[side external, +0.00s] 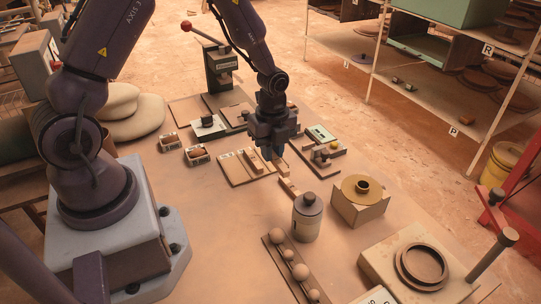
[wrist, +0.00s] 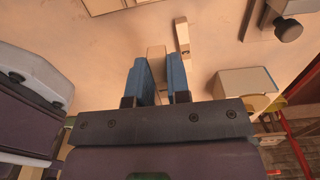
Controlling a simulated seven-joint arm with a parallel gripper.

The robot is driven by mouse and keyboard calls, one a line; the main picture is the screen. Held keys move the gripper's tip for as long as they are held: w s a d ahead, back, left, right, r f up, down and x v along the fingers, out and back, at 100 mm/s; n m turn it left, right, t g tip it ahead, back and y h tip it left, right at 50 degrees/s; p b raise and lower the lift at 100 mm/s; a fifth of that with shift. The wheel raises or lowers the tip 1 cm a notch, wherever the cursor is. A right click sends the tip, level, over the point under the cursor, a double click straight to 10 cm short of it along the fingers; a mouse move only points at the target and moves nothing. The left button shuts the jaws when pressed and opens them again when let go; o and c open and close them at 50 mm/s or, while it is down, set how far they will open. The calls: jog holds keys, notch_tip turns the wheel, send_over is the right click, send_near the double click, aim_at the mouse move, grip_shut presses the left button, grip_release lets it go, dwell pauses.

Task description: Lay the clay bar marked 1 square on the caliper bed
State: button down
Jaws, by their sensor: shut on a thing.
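My gripper (side external: 274,155) is low over the middle of the table. In the wrist view its two blue fingers (wrist: 160,78) are shut on a pale tan clay bar (wrist: 156,58), which sticks out past the fingertips. I cannot read a mark on it, and the fingers mostly hide it in the side view. A second small bar (side external: 288,187) lies on the bare table just in front of the gripper; it also shows in the wrist view (wrist: 183,38). What appears to be the caliper bed (side external: 325,153), with a dark knob, is right of the gripper; the knob shows at the wrist view's upper right (wrist: 288,30).
A board with pale blocks (side external: 237,170) lies left of the gripper. A grey-lidded jar (side external: 307,218), a box with a brass ring (side external: 360,201) and a rail of balls (side external: 287,258) stand in front. A red-knobbed press (side external: 219,70) stands behind. Bare table lies front left.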

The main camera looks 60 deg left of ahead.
jog(key=shift+n, duration=0.4)
jog(key=w+a, duration=0.2)
jog(key=w, duration=0.1)
jog(key=w+a+f, duration=0.1)
jog(key=w+a, duration=0.2)
jog(key=w, duration=0.1)
jog(key=w+a+f, duration=0.1)
jog(key=w+a, duration=0.2)
jog(key=w, duration=0.1)
jog(key=shift+f, duration=0.1)
jog(key=w+a, duration=0.1)
jog(key=w+a+r, duration=0.2)
jog(key=w, duration=0.1)
jog(key=shift+a+r, duration=0.15)
jog(key=shift+r, duration=0.1)
jog(key=shift+s+f+m, duration=0.15)
jog(key=shift+m, duration=0.15)
jog(key=shift+f, duration=2.6)
jog(key=shift+f, duration=0.15)
jog(key=c, duration=1)
grip_release()
